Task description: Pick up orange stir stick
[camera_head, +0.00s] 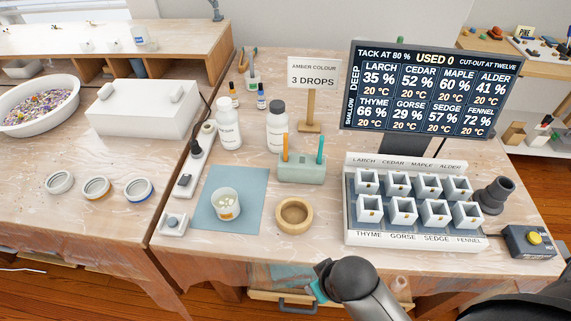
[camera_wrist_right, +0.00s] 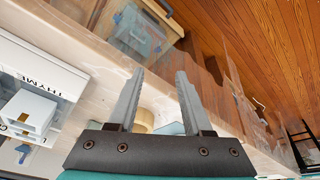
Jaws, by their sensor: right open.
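The orange stir stick (camera_head: 285,148) stands upright in the left part of a pale green holder (camera_head: 302,172), beside a teal stick (camera_head: 320,148). The holder is on the right-hand table, behind the wooden ring (camera_head: 294,215). My right gripper (camera_wrist_right: 160,75) is open and empty in the right wrist view, over the table's front edge. The orange stick cannot be made out in that view. In the head view my dark right arm is at the bottom, in front of the table; its fingers cannot be made out. My left gripper is not in view.
A blue mat (camera_head: 255,183) with a cup (camera_head: 226,203) lies left of the holder. White bottles (camera_head: 277,126) and a sign (camera_head: 313,73) stand behind it. A rack of white moulds (camera_head: 352,215) and a screen (camera_head: 430,90) are to the right. An open drawer (camera_wrist_right: 140,35) is below.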

